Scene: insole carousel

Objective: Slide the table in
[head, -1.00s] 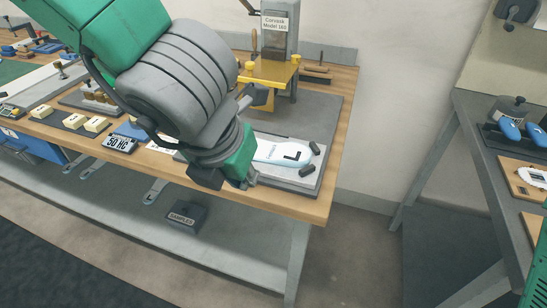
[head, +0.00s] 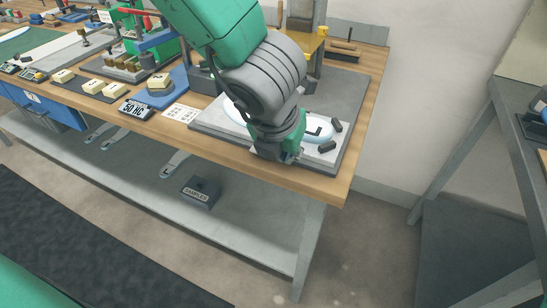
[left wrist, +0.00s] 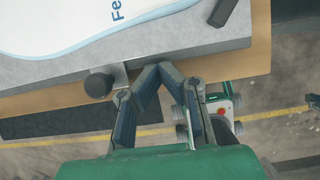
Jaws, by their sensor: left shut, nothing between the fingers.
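The flat light-grey sliding table (head: 317,157) lies near the front right corner of the wooden bench. A white and pale-blue insole (head: 318,131) lies on it, with two dark pegs by its right end. My left gripper (head: 290,158) is at the table's front edge, its arm hiding the middle of the insole. In the left wrist view the closed fingertips (left wrist: 152,68) are at the front edge of the grey table (left wrist: 190,45), empty, just right of a dark round knob (left wrist: 99,84). I cannot tell whether they touch the edge. My right gripper is out of view.
A yellow-fronted press (head: 308,45) stands behind the sliding table. A samples box (head: 201,192) sits on the lower shelf. The floor right of the bench is clear.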

